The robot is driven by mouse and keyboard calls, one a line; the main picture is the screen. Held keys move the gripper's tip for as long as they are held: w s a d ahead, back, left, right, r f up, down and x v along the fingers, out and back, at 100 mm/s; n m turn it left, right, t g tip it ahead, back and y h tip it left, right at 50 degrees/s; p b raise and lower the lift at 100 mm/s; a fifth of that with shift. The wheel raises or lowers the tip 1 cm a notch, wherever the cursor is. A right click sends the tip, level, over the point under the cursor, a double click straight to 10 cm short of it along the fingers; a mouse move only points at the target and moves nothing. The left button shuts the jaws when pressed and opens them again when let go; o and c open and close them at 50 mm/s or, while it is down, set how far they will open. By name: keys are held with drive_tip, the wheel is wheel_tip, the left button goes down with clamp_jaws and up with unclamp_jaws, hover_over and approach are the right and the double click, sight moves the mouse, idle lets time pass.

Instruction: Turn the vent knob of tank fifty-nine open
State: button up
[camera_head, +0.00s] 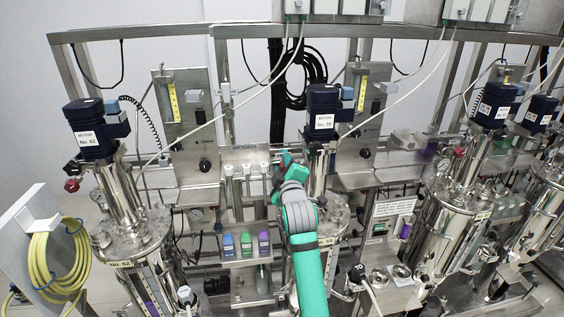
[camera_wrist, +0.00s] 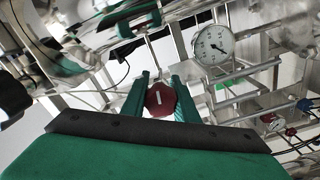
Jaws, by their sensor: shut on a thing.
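Tank fifty-nine (camera_head: 333,222) stands in the middle of the head view, under a dark blue motor labelled No. 59 (camera_head: 323,108). My arm hides much of its front. My gripper (camera_head: 283,163) is at the upper left side of this tank. In the wrist view, a dark red knob (camera_wrist: 161,99) with a pale bar mark sits between the two green fingers of my gripper (camera_wrist: 160,92). The fingers are shut on the knob, one on each side. The pale bar stands close to upright in the wrist view.
A round pressure gauge (camera_wrist: 213,45) is close to the right finger in the wrist view. Red and blue valve handles (camera_wrist: 272,121) show farther right. Tank 62 (camera_head: 132,245) stands at the left, and a bottle rack (camera_head: 246,244) is left of my arm.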

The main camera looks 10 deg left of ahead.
drive_tip(key=n, duration=0.4)
drive_tip(key=shift+a+n, duration=0.1)
drive_tip(key=shift+n, duration=0.2)
drive_tip(key=shift+s+a+f+n, duration=0.1)
drive_tip(key=shift+n, duration=1.6)
drive_tip(key=o, duration=1.1)
drive_tip(key=shift+s+d, duration=0.15)
drive_tip(key=shift+d, duration=0.05)
drive_tip(key=v, duration=1)
drive_tip(key=shift+s, duration=0.25)
